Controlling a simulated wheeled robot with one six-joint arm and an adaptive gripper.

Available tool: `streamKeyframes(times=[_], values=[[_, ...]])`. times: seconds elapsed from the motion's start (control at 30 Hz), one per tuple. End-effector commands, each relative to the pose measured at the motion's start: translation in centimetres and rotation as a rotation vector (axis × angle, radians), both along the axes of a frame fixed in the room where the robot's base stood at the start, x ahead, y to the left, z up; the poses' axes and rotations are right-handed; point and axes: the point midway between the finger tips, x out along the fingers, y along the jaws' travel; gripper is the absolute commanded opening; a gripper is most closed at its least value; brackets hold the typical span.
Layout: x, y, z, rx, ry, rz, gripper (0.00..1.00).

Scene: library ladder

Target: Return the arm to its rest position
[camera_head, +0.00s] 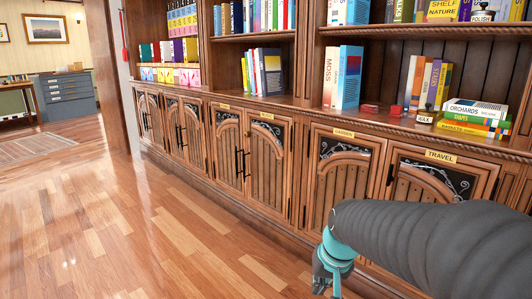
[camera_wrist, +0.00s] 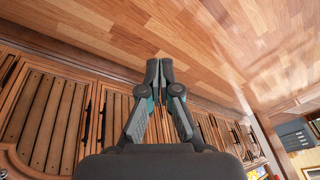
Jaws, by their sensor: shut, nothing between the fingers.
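My arm, a grey ribbed sleeve with a teal wrist, reaches in from the lower right of the head view, in front of the lower cabinet doors. My gripper (camera_wrist: 159,72) shows in the wrist view with its two dark fingers together and nothing between them. In the head view only part of my gripper (camera_head: 328,280) shows, pointing down near the bottom edge; its tips are not clear there. It hangs over the floor beside the cabinets.
The wooden bookcase (camera_head: 300,110) runs along the right, with books on its shelves and closed cabinet doors (camera_head: 345,165) below. A wax tin (camera_head: 425,117) and a book stack (camera_head: 475,115) stand on the ledge. The wooden floor (camera_head: 150,220) at left is clear. A grey drawer cabinet (camera_head: 68,95) stands far left.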

Motion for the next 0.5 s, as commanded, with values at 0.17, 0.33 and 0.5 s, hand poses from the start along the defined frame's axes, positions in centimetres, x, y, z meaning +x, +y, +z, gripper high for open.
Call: streamKeyframes(times=[0.17,0.33,0.5], values=[[-7.1,-1.8,0.9,-0.073,0.026,0.042,0.0],[-11.9,-3.1,1.6,-0.124,-0.012,0.056,0.0],[-14.8,-3.6,3.0,-0.139,-0.101,0.047,0.0]])
